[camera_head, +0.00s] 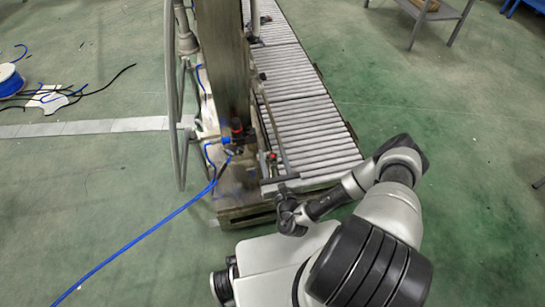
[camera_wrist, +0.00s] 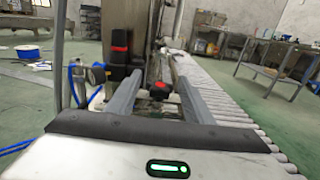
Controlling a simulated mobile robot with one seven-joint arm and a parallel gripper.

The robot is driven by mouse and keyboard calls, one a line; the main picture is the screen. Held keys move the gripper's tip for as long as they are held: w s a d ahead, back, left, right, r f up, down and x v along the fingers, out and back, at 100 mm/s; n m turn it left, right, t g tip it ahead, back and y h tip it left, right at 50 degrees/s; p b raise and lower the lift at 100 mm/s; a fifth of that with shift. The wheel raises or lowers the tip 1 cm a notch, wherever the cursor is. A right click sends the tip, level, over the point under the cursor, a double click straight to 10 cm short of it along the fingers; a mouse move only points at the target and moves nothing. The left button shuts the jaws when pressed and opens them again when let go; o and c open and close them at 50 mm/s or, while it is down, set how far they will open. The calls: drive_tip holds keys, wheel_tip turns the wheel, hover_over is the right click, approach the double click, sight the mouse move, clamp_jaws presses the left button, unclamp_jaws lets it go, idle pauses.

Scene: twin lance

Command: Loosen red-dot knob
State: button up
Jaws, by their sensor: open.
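The red-dot knob (camera_wrist: 160,88) is a small dark knob with a red face. In the wrist view it shows between and beyond my gripper's two fingers (camera_wrist: 160,77). The fingers are spread apart on either side of it, and I cannot tell how far beyond them it lies. In the head view a small red spot (camera_head: 273,156) near the conveyor's near left corner looks like the same knob. My gripper (camera_head: 277,181) is just on the near side of it there, open and empty.
A roller conveyor (camera_head: 308,115) runs away beside a metal column (camera_head: 224,60). A black unit with a red band (camera_wrist: 118,45) and a gauge (camera_wrist: 97,73) stand left of the knob. A blue hose (camera_head: 140,238) trails across the floor.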

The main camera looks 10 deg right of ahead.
drive_tip(key=c, duration=1)
drive_tip(key=shift+c, duration=0.2)
